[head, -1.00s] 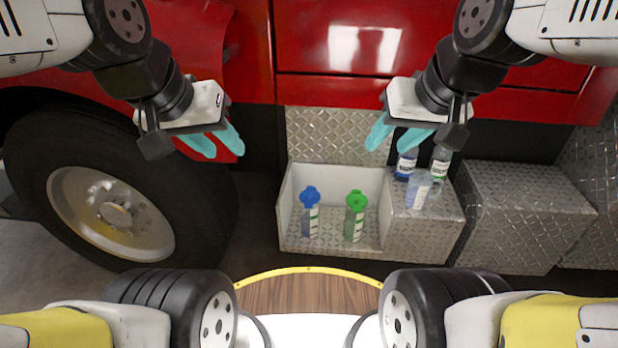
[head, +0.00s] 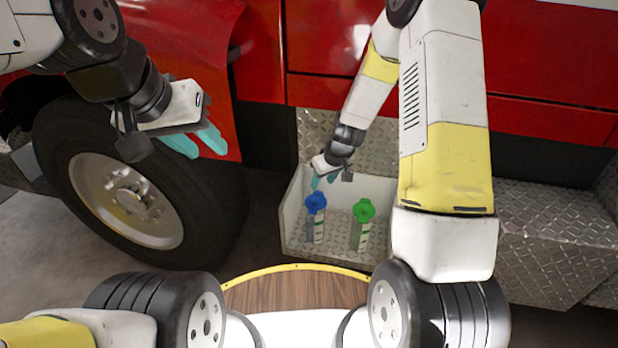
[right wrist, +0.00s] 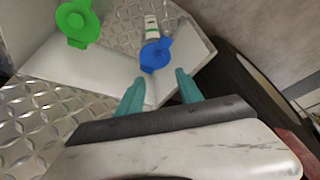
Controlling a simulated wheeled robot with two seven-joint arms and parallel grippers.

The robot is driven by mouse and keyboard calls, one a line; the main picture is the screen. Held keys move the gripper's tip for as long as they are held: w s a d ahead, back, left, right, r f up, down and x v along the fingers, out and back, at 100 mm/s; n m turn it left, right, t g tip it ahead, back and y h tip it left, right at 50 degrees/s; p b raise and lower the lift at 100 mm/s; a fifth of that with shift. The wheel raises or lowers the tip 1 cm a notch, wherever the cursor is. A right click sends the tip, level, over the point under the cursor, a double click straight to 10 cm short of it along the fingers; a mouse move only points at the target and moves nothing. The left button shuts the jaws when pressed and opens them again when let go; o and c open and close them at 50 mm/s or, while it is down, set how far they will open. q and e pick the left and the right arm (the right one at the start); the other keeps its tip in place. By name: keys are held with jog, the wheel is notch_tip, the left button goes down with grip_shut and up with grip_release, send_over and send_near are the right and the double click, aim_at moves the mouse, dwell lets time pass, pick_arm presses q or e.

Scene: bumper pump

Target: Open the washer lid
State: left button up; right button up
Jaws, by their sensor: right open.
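A bottle with a blue lid (head: 316,202) stands in a box (head: 352,249) under the red vehicle body. The lid also shows in the right wrist view (right wrist: 155,55). A bottle with a green lid (head: 363,211) stands to its right in the same box. Both lids look seated on their bottles. My right gripper (head: 326,180) is open and empty just above and behind the blue lid. In the right wrist view its fingers (right wrist: 159,78) point towards the blue lid, apart from it. My left gripper (head: 206,150) is open and empty in front of the wheel.
The box has raised walls around the bottles. A large wheel (head: 130,200) stands at the left. A metal tread-plate step (head: 560,220) is at the right. My right arm hides the ledge beside the box. A wooden, yellow-edged surface (head: 295,290) is in front.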

aim_at(315, 199)
jog(key=x, duration=1)
jog(key=shift+s+f, duration=0.15)
jog(key=shift+f, duration=0.2)
jog(key=shift+c, duration=0.4)
grip_shut()
dwell(0.6)
